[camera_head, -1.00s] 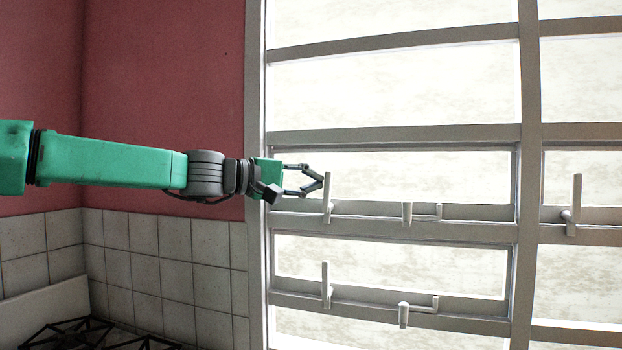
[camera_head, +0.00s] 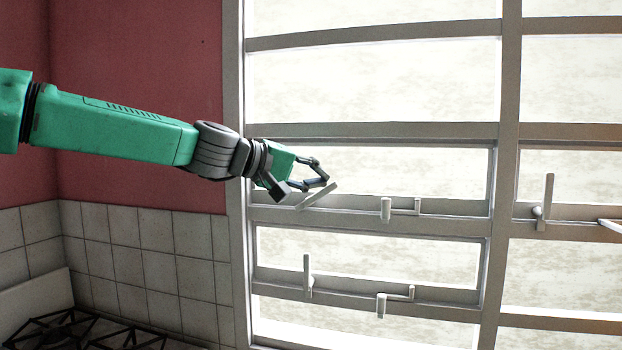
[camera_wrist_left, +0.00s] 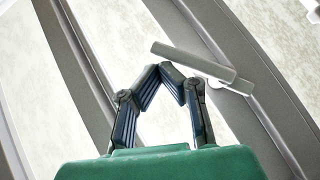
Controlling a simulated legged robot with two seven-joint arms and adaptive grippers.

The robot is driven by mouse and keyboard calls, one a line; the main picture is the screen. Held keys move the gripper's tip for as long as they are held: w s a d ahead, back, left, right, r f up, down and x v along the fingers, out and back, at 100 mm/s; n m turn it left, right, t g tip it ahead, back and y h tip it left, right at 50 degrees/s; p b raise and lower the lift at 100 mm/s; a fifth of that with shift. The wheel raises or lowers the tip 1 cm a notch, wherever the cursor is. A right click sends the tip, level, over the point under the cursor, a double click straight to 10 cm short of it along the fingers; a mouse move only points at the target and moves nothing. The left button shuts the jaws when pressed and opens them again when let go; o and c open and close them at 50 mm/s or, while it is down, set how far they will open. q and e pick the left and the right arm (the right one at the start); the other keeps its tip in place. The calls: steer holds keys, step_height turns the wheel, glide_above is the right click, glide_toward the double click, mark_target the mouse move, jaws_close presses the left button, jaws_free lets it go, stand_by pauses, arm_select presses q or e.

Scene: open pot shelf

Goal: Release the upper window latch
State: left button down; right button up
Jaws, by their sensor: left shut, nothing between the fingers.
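The upper window latch (camera_head: 318,196) is a pale grey bar handle on the left of the upper window's lower rail. It is tilted, its free end up to the right. My left gripper (camera_head: 326,182) is shut with nothing between its fingers, its tips close by the latch's raised end. In the left wrist view the gripper's fingertips (camera_wrist_left: 171,72) meet just under the latch bar (camera_wrist_left: 193,61); I cannot tell whether they touch it. The lower window latch (camera_head: 308,276) stands upright below. My right gripper is not in view.
Stay handles (camera_head: 386,209) and (camera_head: 382,305) project from both rails to the right of the latches. Another upright latch (camera_head: 547,201) is on the right pane. A black pot rack or hob grate (camera_head: 80,330) is at lower left by the tiled wall.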

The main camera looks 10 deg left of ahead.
mark_target(333, 189)
arm_select(q)
steer(key=d+f, duration=0.1)
steer(key=d+f+m+p, duration=0.1)
steer(key=d, duration=0.1)
steer(key=shift+s+g+y, duration=0.15)
steer(key=shift+g+y, duration=0.15)
steer(key=shift+y, duration=0.1)
steer(key=shift+f, duration=0.35)
steer(key=shift+a, duration=0.1)
stand_by(0.4)
